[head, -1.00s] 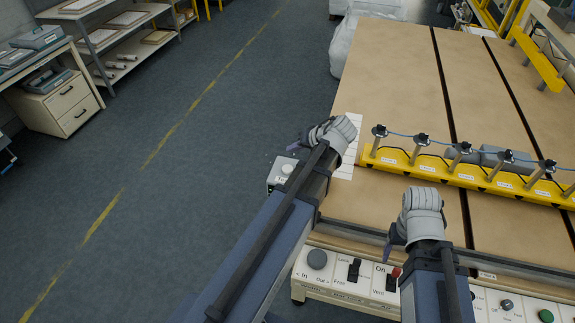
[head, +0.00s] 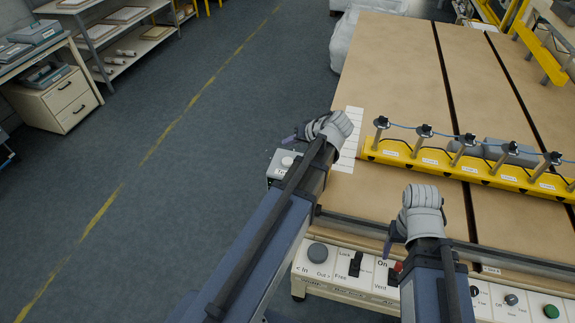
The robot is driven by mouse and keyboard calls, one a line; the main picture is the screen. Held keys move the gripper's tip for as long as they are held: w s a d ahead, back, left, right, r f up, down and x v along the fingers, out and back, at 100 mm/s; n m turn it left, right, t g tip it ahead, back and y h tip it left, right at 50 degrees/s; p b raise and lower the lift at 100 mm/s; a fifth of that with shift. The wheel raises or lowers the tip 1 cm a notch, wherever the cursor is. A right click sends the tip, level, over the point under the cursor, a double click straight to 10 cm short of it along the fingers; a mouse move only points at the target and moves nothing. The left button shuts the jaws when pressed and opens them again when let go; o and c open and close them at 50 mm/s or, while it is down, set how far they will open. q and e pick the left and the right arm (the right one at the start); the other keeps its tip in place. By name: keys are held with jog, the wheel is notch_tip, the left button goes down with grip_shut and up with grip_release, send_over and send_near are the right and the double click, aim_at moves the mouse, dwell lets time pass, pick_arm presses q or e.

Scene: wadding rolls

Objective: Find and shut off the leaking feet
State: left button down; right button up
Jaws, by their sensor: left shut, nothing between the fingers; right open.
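A yellow bar (head: 437,161) lies across the brown table, carrying a row of upright feet with black tops, such as the leftmost foot (head: 379,133). White labels sit along its front, and a blue hose links the tops. Which foot leaks cannot be told. My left gripper (head: 297,137) is left of the bar, beyond the table's left edge, shut and empty. My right gripper (head: 390,243) is over the table's front edge, in front of the bar, open and empty; its fingers are mostly hidden by its wrist.
A front panel carries a grey knob (head: 317,252), Lock/Free and On/Vent switches (head: 355,263) and a green button (head: 551,311). A small box with a white button (head: 287,161) is at the table's left side. A white strip (head: 350,140) lies beside the bar. The floor left is clear.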

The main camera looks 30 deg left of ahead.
aim_at(290, 163)
pick_arm(q)
notch_tip(290, 163, down, 6)
jog(key=b, duration=0.4)
jog(key=shift+b, duration=0.4)
pick_arm(e)
notch_tip(290, 163, down, 6)
jog(key=shift+r, duration=0.1)
dwell(1.0)
pick_arm(q)
jog(key=shift+f+b, duration=0.35)
jog(key=shift+b, duration=0.05)
pick_arm(e)
jog(key=shift+f, duration=0.45)
pick_arm(q)
jog(key=shift+f+b, duration=0.45)
jog(key=shift+b, duration=0.05)
pick_arm(e)
jog(key=shift+f, duration=0.5)
pick_arm(q)
jog(key=shift+r, duration=0.1)
pick_arm(e)
jog(key=shift+r, duration=0.15)
pick_arm(q)
jog(key=shift+r+p, duration=0.8)
jog(key=shift+p, duration=0.15)
pick_arm(e)
jog(key=shift+r, duration=0.8)
pick_arm(q)
jog(key=shift+r, duration=0.1)
